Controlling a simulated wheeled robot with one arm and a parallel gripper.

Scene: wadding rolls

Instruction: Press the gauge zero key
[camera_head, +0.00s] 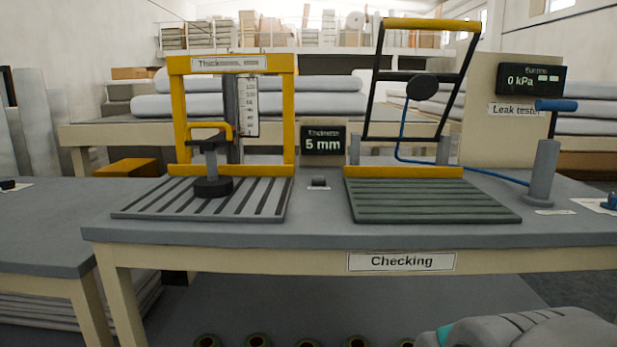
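The thickness gauge has a yellow frame (288,115) with a scale, standing on the left of the checking table. Its dark round presser foot (212,187) is down at the slatted grey plate (145,203); no wadding shows under it. The gauge display (323,143) reads 5 mm. A small dark key (319,181) sits on the table below the display, with a tiny label in front, too small to read; it appears to be the zero key. My gripper is not in view; a grey part of my arm shows at the bottom right.
The leak tester, with a raised yellow-handled frame (431,25) over a green slatted plate (430,203), stands to the right. Its display (531,78) reads 0 kPa. A grey post (541,172) with a blue lever stands further right. The table front (300,236) is clear.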

